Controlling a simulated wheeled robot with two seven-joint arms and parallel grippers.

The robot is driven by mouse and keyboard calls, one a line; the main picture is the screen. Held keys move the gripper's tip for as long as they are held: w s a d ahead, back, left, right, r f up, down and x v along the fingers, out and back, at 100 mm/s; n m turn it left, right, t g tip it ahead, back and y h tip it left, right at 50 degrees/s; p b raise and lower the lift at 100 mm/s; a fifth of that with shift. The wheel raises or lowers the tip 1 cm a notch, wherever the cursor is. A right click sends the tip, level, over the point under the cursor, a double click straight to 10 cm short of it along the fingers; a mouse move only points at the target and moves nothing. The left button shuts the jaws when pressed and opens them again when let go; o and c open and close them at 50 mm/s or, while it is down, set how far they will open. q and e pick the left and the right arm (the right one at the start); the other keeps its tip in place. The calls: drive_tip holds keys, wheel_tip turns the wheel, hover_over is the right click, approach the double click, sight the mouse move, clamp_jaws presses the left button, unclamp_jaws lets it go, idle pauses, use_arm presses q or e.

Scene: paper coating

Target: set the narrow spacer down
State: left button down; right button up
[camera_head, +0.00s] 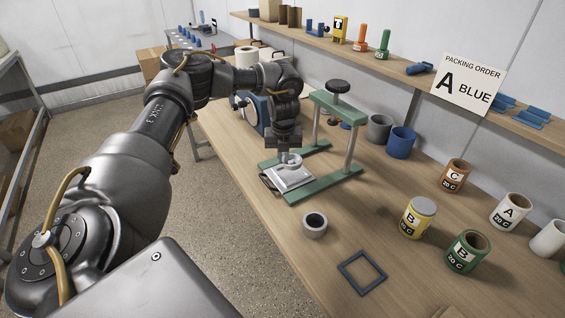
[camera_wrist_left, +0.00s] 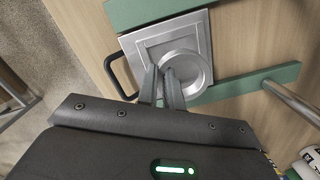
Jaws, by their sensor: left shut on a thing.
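My left gripper (camera_head: 287,153) points down over the metal plate of the green press. It is shut on a round silver piece with a raised rim, which I take to be the narrow spacer (camera_head: 291,162). In the left wrist view the fingers (camera_wrist_left: 168,88) meet at the near left part of the spacer (camera_wrist_left: 192,72). The spacer is at the square silver plate (camera_wrist_left: 135,48), which also shows in the head view (camera_head: 290,181). I cannot tell whether spacer and plate touch. My right gripper is not in view.
The green press frame (camera_head: 351,168) has posts and a top bar (camera_head: 335,106) close to my gripper. A short grey ring (camera_head: 315,225) and a dark square frame (camera_head: 361,272) lie nearer. Labelled cans, including a yellow one (camera_head: 416,219), stand right. A sign (camera_head: 468,84) reads "A BLUE".

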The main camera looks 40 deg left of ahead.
sight(283, 160)
use_arm(q)
wheel_tip(283, 160, down, 3)
drive_tip(key=shift+a+r, duration=0.1)
idle(0.3)
drive_tip(key=shift+f, duration=0.55)
drive_tip(key=c, duration=1.5)
unclamp_jaws()
drive_tip(key=shift+c, duration=0.2)
